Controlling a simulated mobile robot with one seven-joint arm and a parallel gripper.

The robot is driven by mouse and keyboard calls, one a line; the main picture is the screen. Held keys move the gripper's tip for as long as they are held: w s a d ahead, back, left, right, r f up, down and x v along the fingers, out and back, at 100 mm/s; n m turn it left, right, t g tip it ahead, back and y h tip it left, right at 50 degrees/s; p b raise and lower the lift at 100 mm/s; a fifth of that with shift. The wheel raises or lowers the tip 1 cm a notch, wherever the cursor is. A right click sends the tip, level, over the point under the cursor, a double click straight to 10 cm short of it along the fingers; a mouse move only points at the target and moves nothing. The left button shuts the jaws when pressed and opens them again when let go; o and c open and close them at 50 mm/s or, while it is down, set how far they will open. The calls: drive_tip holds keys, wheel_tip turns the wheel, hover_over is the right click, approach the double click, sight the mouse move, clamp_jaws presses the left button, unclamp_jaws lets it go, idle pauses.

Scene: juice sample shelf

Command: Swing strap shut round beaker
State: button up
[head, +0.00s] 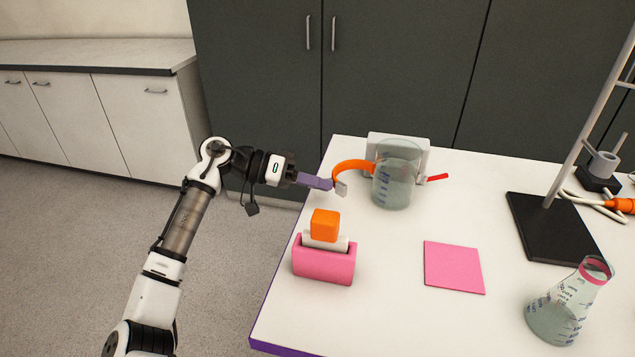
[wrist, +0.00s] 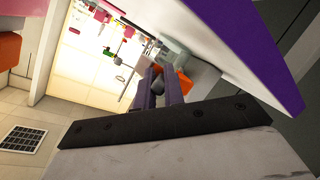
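A clear beaker (head: 393,188) with blue markings stands upright on the white table, against a pale holder block (head: 412,143). An orange curved strap (head: 351,166) sticks out to the left of the beaker, swung open, with a grey tab (head: 341,189) at its free end. A short red piece (head: 437,178) sticks out on the holder's right side. My gripper (head: 328,184) has purple fingers and is at the tab, from the left. The wrist view shows the fingers (wrist: 161,88) apart, with the orange strap (wrist: 184,83) beside them. Contact with the tab is unclear.
A pink holder (head: 323,265) with an orange-topped item (head: 324,224) stands in front of my gripper. A flat pink pad (head: 454,267), a flask (head: 558,312) and a black stand base (head: 550,230) are to the right. The table's left edge lies under my gripper.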

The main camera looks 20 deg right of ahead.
clamp_jaws()
drive_tip(key=shift+s+d+f+n+t+h+b, duration=0.1)
drive_tip(key=shift+s+n+t+h+b, duration=0.05)
drive_tip(key=shift+s+n+t, duration=0.35)
drive_tip(key=shift+s+d+f+n+t+h+b, duration=0.15)
drive_tip(key=shift+s+n+t, duration=0.25)
drive_tip(key=shift+s+t, duration=0.2)
drive_tip(key=shift+s+d+r+n+t+h+b, duration=0.15)
drive_tip(key=shift+s+d+n+t+b, duration=0.1)
drive_tip(key=shift+s+n+t, duration=0.6)
drive_tip(key=shift+s+d+r+n+t+h+b, duration=0.15)
drive_tip(key=shift+s+d+n+t, duration=0.1)
drive_tip(key=shift+s+n+t, duration=0.6)
drive_tip(key=shift+w, duration=0.25)
drive_tip(key=o, duration=0.7)
unclamp_jaws()
drive_tip(key=b+v, duration=0.2)
drive_tip(key=v, duration=1.1)
drive_tip(key=shift+s+a+r, duration=0.1)
drive_tip(key=shift+a, duration=0.3)
drive_tip(key=shift+c, duration=0.3)
